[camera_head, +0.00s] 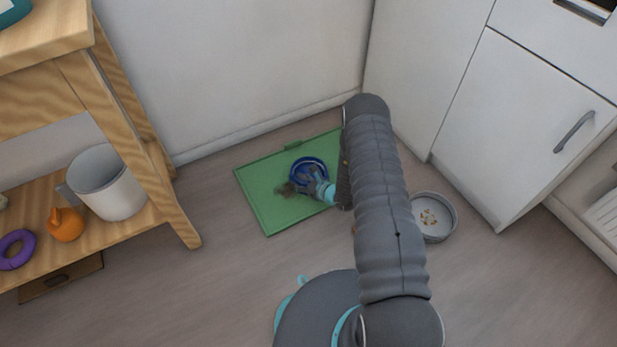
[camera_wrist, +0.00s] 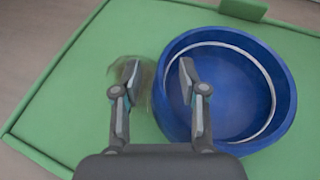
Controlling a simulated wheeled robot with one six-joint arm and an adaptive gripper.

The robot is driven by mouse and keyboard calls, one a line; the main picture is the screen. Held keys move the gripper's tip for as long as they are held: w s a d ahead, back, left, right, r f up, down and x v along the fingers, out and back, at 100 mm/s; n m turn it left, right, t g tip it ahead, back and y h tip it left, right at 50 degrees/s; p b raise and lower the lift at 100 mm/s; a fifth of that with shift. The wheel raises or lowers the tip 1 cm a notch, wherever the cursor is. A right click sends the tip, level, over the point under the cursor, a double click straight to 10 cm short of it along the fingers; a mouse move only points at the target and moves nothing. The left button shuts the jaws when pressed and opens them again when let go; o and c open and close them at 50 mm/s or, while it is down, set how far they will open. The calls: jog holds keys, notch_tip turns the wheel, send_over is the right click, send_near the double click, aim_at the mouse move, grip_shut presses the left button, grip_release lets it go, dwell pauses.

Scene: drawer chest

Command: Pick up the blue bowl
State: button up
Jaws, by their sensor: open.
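The blue bowl (camera_wrist: 232,88) stands upright on the green mat (camera_wrist: 60,90). In the wrist view it is at the right, with a pale ring inside it, and it looks empty. My gripper (camera_wrist: 158,75) is open above it. The right finger is over the inside of the bowl's left part and the left finger is outside, so the bowl's left rim lies between them. I cannot tell whether a finger touches it. In the head view the bowl (camera_head: 309,170) is partly hidden by my gripper (camera_head: 300,186).
A brownish patch lies on the mat under the left finger. A grey bowl with bits in it (camera_head: 434,217) stands on the floor at the right. A wooden shelf (camera_head: 130,120) is at the left, white cabinets (camera_head: 510,120) at the right, and a wall behind the mat.

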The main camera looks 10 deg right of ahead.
jog(key=shift+w+a+f, duration=0.15)
jog(key=shift+w+a, duration=0.05)
jog(key=shift+w, duration=0.15)
grip_shut()
